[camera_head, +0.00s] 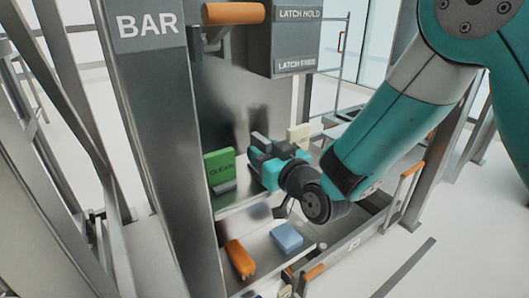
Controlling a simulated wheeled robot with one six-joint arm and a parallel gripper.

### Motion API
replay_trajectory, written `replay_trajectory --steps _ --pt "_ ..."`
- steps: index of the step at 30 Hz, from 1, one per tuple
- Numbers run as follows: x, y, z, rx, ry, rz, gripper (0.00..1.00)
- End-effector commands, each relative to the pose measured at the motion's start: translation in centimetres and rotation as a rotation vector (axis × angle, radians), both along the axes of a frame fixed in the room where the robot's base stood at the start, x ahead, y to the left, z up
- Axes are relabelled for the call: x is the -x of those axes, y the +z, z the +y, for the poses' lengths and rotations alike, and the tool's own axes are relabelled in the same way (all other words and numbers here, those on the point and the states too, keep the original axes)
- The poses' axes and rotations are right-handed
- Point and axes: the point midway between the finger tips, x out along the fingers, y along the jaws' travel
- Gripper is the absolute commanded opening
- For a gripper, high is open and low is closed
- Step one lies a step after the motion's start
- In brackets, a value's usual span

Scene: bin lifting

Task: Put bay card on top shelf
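A green card (220,167) with dark lettering that looks like "CLEAR" stands upright in a small grey holder on a metal ledge, left of my gripper. It is the only card-like thing I can make out, and I cannot tell for sure that it is the bay card. My gripper (257,155) is teal and dark grey, just right of the green card and seemingly apart from it. Its fingers point up and left, and I cannot tell whether they are open or hold anything. A metal shelf (245,201) lies below the card.
An orange block (240,258) and a blue block (287,237) lie in the lower tray. A cream block (298,134) is behind my gripper. A grey box marked "LATCH HOLD" (296,40) and an orange handle (233,13) are above. A post marked "BAR" (160,130) stands left.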

Motion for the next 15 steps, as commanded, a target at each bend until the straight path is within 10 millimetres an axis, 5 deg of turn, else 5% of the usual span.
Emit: replay_trajectory --steps 8,15 --pt "1.2 -0.4 -1.0 -0.001 -0.002 -0.001 0.42" --pt "5.3 -0.8 -3.7 -0.003 -0.003 -0.004 0.42"
